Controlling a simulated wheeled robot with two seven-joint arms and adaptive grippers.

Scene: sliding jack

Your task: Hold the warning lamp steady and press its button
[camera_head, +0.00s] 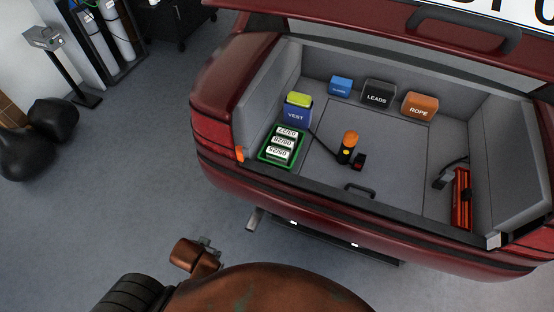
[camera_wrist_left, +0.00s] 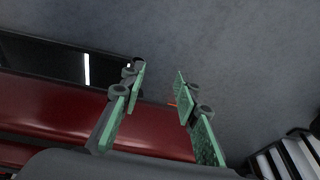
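The warning lamp (camera_head: 347,147) stands upright on the trunk floor of a dark red car in the head view. It has an orange top, a dark body and a yellow spot on its front that looks like the button. A small dark and red block sits close to its right side. My left gripper (camera_wrist_left: 159,85) shows in the left wrist view with its two green-padded fingers apart and nothing between them. It is outside the trunk, away from the lamp, which the wrist view does not show. My right gripper is not in view.
A green tray (camera_head: 265,158) of labelled packs and a blue vest bag (camera_head: 297,115) lie left of the lamp. Blue, black and orange boxes line the back. A red jack-like tool (camera_head: 461,198) lies at the right. The trunk's front sill (camera_head: 330,190) borders the floor.

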